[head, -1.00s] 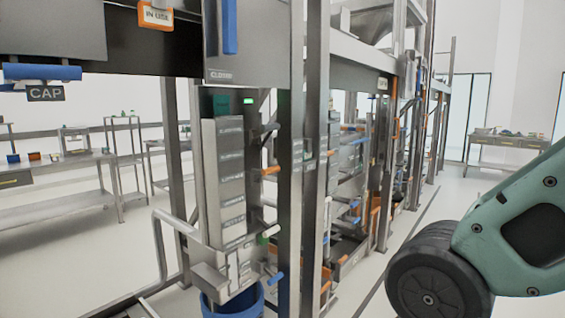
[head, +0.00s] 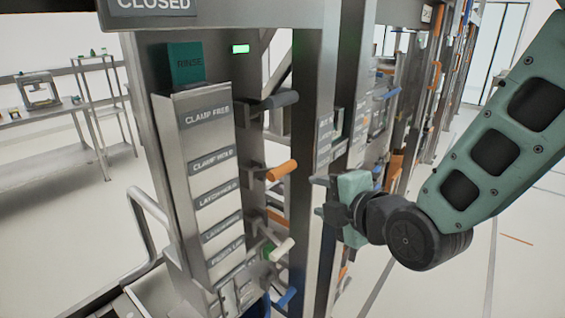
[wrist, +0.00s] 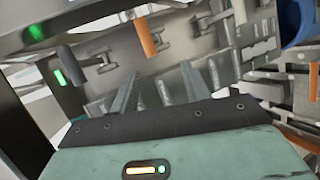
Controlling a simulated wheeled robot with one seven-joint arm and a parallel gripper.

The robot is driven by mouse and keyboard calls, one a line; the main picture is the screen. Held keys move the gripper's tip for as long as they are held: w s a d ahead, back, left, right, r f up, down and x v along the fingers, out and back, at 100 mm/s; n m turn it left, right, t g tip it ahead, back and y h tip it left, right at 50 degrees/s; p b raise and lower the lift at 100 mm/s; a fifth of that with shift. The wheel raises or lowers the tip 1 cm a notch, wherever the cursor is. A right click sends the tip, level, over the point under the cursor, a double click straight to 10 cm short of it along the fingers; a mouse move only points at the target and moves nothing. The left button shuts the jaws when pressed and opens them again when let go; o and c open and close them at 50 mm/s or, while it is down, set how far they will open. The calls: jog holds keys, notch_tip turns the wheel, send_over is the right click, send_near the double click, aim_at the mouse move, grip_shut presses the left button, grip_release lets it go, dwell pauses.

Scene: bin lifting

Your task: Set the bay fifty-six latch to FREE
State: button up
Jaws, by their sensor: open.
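A steel label column (head: 209,190) stands at left-centre in the head view, with plates reading CLAMP FREE (head: 207,116), CLAMP HOLD (head: 213,159) and what looks like LATCH HOLD (head: 218,193). Lower plates are hard to read. Handles stick out on its right: dark grey (head: 281,99), orange (head: 282,170), white (head: 282,249) and blue (head: 287,296). I cannot tell which is the latch, and no bay number is legible. My gripper (head: 318,196) is open and empty, right of the orange handle beside an upright post. In the wrist view, an orange handle (wrist: 145,35) lies beyond my fingers (wrist: 160,72).
A steel post (head: 305,150) stands between my gripper and the handles. A green light (head: 240,49) glows by a RINSE block (head: 186,66). A bent rail (head: 147,215) juts out at left. Floor at right is clear.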

aim_at(285, 172)
jog(key=shift+n+t, duration=0.5)
jog(key=shift+n, duration=0.1)
jog(key=p+x, duration=0.1)
jog(key=x, duration=0.5)
jog(key=r+p+x, duration=0.1)
jog(key=p+x, duration=0.1)
jog(key=x, duration=0.3)
jog(key=p+x, duration=0.2)
jog(key=x, duration=0.4)
jog(key=shift+w+a+r, duration=0.1)
jog(key=shift+w+r, duration=0.05)
jog(key=shift+w, duration=0.4)
grip_shut()
